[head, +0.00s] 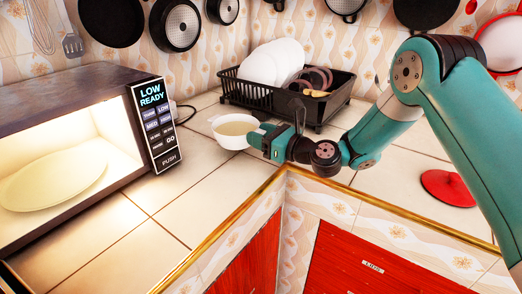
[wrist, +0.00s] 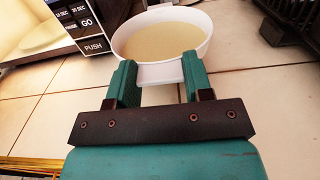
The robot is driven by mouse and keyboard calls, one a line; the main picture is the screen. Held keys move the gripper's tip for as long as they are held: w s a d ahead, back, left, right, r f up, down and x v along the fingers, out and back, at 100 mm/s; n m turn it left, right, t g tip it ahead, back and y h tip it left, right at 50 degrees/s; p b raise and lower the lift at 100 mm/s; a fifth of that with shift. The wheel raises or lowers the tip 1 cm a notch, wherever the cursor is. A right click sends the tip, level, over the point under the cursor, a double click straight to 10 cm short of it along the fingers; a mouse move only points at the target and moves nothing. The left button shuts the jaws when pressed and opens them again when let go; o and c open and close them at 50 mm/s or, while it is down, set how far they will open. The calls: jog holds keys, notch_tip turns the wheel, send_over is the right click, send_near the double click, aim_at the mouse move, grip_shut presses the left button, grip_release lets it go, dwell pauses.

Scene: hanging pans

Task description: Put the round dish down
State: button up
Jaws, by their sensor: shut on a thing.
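The round dish (head: 233,140) is white and holds a pale yellowish content. It is over the tiled counter, between the microwave and the dish rack, and looks level. My gripper (head: 262,140) is at its right side in the head view. In the wrist view my gripper (wrist: 160,85) is shut on the flat white tab at the near edge of the round dish (wrist: 160,42), one finger on each side. The dish looks close to the counter, but I cannot tell whether its base touches the tiles.
A lit microwave (head: 135,130) with a pale plate (head: 52,180) inside stands on the left. A black dish rack (head: 258,95) with white plates stands behind. A red lid (head: 448,187) lies at right. Pans (head: 174,26) hang above. Counter tiles (head: 205,185) in front are clear.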

jog(key=shift+f, duration=2)
jog(key=shift+f, duration=0.1)
jog(key=o, duration=1.1)
jog(key=shift+f, duration=0.1)
